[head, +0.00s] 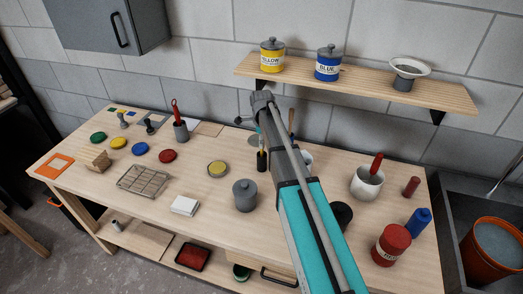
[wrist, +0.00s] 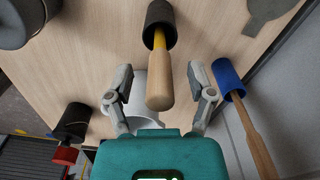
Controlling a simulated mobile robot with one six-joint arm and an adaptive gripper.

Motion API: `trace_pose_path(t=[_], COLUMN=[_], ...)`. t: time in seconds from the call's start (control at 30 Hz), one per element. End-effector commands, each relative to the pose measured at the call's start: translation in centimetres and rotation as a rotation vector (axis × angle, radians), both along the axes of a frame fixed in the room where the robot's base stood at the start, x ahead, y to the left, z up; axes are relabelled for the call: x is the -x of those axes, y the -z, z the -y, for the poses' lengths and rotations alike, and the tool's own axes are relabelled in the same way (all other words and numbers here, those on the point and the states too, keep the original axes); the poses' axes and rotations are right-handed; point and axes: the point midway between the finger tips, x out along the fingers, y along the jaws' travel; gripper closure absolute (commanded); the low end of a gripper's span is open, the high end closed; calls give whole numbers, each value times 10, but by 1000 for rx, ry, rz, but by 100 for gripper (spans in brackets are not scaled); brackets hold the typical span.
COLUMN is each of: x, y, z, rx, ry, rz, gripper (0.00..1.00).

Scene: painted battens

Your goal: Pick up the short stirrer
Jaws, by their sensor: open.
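In the wrist view a short piece stands upright with a thick wooden handle (wrist: 160,85), a yellow collar (wrist: 159,40) and its lower end in a dark cup (wrist: 163,14). I take it for the short stirrer, but cannot be sure. My gripper (wrist: 160,68) is open, with one finger on each side of this handle and a visible gap on both sides. In the head view the dark cup (head: 262,161) with the yellow piece stands on the bench just below my arm's end. The fingers are hard to make out there.
A longer wooden stick (wrist: 259,135) leans from a blue cup (wrist: 229,74) close to the right finger. A white vessel (wrist: 139,98) lies behind the handle.

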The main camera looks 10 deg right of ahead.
Motion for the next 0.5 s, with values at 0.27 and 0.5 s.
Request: trace_pose_path(t=[0.27, 0.5], x=[0, 0], y=[0, 0], z=[0, 0], rx=[0, 0], ry=[0, 0], rz=[0, 0], gripper=[52, 97])
